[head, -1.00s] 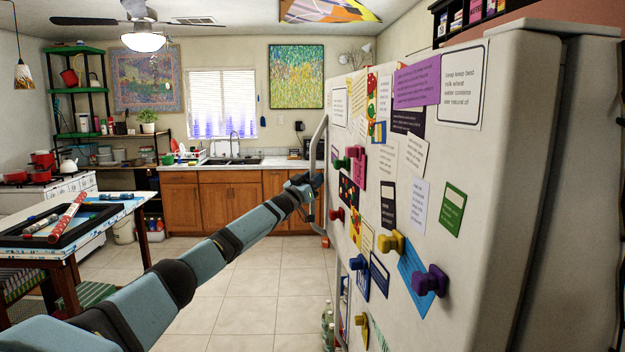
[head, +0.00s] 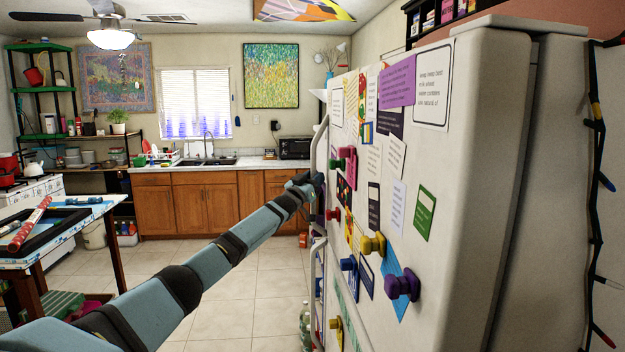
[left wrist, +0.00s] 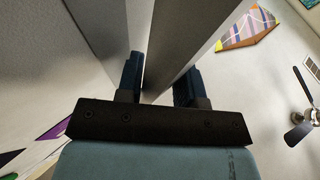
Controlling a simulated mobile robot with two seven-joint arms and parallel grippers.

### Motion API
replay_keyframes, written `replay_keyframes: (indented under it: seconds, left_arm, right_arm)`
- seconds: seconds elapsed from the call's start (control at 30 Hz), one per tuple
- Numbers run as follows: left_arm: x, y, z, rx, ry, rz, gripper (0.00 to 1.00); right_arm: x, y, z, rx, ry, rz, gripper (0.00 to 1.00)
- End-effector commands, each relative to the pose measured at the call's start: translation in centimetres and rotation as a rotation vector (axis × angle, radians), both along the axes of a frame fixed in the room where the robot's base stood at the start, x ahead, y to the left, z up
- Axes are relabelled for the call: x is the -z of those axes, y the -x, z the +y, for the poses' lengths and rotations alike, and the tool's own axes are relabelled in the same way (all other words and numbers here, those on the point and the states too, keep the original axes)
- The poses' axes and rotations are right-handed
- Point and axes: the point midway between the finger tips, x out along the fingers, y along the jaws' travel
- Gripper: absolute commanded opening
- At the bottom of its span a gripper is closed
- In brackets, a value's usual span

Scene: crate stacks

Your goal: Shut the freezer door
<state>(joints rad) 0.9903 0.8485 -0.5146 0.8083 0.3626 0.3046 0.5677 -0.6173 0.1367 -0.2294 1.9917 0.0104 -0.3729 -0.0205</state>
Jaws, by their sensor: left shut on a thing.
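The freezer door is the upper part of the white fridge front (head: 462,150), covered with magnets and papers, at the right of the head view. Its pale upright handle (head: 313,150) runs along the door's left edge. My left gripper (head: 313,183) is at this handle, at the end of my outstretched left arm. In the left wrist view its two dark fingers (left wrist: 160,82) stand on either side of a pale grey bar (left wrist: 165,62), shut on it. I cannot tell how far the door stands from the fridge body. My right gripper is not in view.
A table (head: 62,242) with a tray stands at the left. Wooden kitchen cabinets (head: 205,205) with a sink line the back. Tiled floor (head: 235,300) between them is clear. Bottles (head: 305,325) stand low by the fridge. A light string (head: 597,150) hangs at the right.

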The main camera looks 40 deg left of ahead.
Motion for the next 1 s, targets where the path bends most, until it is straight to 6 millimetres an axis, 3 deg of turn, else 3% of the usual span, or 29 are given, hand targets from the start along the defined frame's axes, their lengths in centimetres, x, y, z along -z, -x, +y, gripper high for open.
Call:
replay_keyframes:
  seconds: [0.03,0.07,0.17,0.63,1.0]
  left_arm:
    - [0.1,-0.3,-0.7,0.011,0.002,-0.001,0.0]
    - [0.1,-0.3,-0.7,0.011,0.002,-0.001,0.36]
    - [0.1,-0.3,-0.7,0.012,0.001,-0.002,0.57]
    - [0.5,0.3,-0.8,0.012,0.001,-0.002,0.57]
    - [2.7,5.3,-1.0,0.008,0.001,-0.001,0.57]
  right_arm:
    - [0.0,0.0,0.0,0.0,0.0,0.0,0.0]
    - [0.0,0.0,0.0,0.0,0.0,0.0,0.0]
    - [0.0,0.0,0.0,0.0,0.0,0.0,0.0]
    - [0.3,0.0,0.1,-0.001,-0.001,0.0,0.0]
    - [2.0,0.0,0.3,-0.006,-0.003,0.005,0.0]
